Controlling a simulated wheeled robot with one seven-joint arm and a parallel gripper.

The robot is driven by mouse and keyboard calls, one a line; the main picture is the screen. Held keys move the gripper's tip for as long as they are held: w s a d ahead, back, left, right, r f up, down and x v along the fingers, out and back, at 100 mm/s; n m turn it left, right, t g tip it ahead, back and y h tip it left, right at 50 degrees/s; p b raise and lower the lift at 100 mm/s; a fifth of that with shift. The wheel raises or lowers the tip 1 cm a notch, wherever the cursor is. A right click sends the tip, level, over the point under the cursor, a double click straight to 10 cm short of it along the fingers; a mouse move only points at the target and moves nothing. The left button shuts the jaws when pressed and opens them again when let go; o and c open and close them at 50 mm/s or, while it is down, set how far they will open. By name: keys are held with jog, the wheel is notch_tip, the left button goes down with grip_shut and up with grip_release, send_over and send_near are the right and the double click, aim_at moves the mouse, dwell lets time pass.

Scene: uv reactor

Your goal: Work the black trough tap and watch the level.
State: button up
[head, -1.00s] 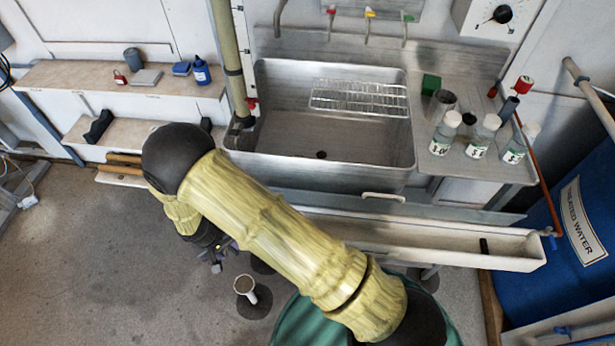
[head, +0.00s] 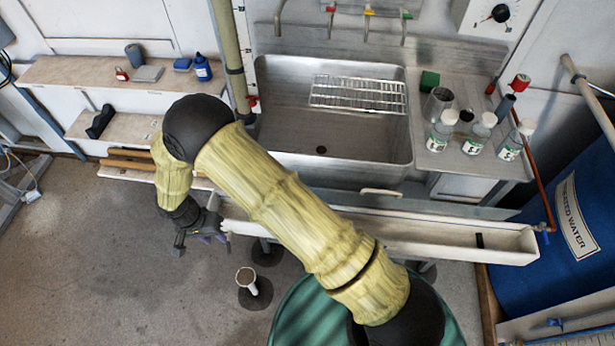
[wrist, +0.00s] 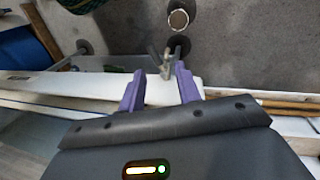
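The long white trough (head: 420,236) runs under the steel sink in the head view, and its wall also shows in the wrist view (wrist: 60,88). My gripper (wrist: 158,82) is open, its two purple fingers apart with nothing between the tips. In the head view my gripper (head: 207,238) is at the trough's left end, partly hidden by my wrist. A small grey tap-like fitting (wrist: 168,62) shows just beyond the fingertips, at the trough's end; I cannot tell whether it is the black tap or whether I touch it. The water level is not visible.
A brown-topped round post or cup (head: 246,277) stands on the floor near the trough's left end. The steel sink (head: 300,180) is above the trough. A blue water barrel (head: 540,250) stands at right. Wooden rods (head: 128,160) lie to the left.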

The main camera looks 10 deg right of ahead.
notch_tip(320, 180, up, 12)
jog(key=a, duration=0.2)
jog(key=w+d+r+y+b, duration=0.1)
jog(key=w+d+r+b, duration=0.1)
jog(key=d, duration=1.2)
jog(key=w+d+r+n+t+y+b, duration=0.1)
jog(key=d+r+b, duration=0.3)
jog(key=d, duration=1)
jog(key=shift+w+d, duration=0.4)
jog(key=shift+w, duration=0.1)
jog(key=shift+a, duration=0.1)
jog(key=s+a+f, duration=0.1)
jog(key=a+f, duration=0.1)
jog(key=a, duration=0.7)
jog(key=s+a+f+n+h+b, duration=0.1)
jog(key=s+a+f, duration=0.1)
jog(key=a, duration=0.7)
jog(key=s+a+f+h+b, duration=0.1)
jog(key=a+f, duration=0.1)
jog(key=a, duration=0.8)
jog(key=shift+s+f+n, duration=0.2)
jog(key=shift+s+n, duration=0.2)
